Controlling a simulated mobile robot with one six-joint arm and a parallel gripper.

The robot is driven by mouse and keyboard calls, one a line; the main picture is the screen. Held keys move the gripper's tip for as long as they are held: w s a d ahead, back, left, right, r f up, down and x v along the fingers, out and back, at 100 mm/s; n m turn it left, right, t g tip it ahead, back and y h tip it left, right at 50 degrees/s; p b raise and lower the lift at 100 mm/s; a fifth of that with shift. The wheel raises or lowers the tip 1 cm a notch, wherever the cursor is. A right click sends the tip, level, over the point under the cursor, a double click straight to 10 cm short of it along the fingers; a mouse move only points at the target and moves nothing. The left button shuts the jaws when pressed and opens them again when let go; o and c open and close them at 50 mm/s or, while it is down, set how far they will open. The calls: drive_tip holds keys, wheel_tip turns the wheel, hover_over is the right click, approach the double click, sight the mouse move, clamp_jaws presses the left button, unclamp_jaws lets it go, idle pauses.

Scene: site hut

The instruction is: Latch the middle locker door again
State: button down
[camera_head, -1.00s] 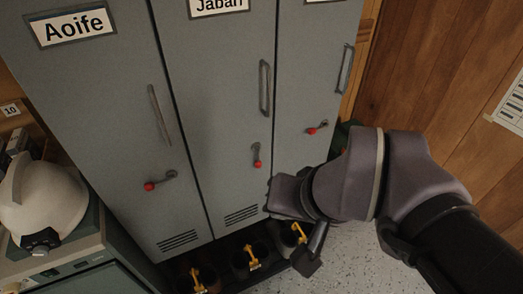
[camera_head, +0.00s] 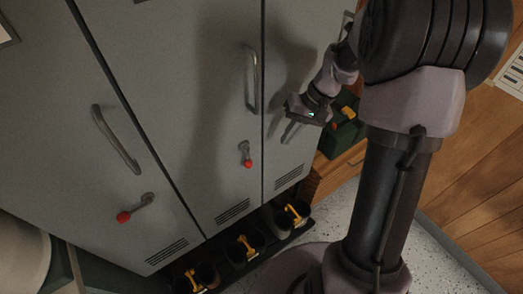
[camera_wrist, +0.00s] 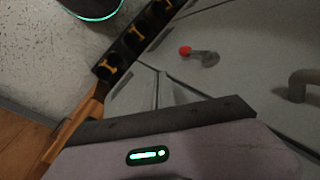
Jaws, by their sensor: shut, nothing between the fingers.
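The middle locker door (camera_head: 225,115) looks flush with its neighbours in the head view. It has a bar handle (camera_head: 252,80) and, below it, a small latch lever (camera_head: 245,150) whose red knob (camera_head: 248,164) points down. In the wrist view the lever's red knob (camera_wrist: 185,50) shows above and right of my fingers, apart from them. My gripper (camera_head: 293,126) is shut and empty, in front of the right locker door, right of the middle lever. Its fingers also show in the wrist view (camera_wrist: 152,92). The right door's latch is hidden behind my gripper or arm.
The left locker door has a handle (camera_head: 116,140) and a red-knobbed lever (camera_head: 135,208) pointing left. Boots (camera_head: 242,250) with yellow parts stand along a dark tray below the lockers. A green box (camera_head: 342,130) sits right of the lockers. Speckled floor (camera_head: 330,215) is open in front.

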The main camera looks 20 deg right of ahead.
sight(242, 146)
drive_tip(key=w+a+f+b, duration=0.1)
drive_tip(key=a+f+b, duration=0.4)
drive_tip(key=a+f, duration=0.3)
drive_tip(key=shift+f+b, duration=0.4)
drive_tip(key=shift+w, duration=0.1)
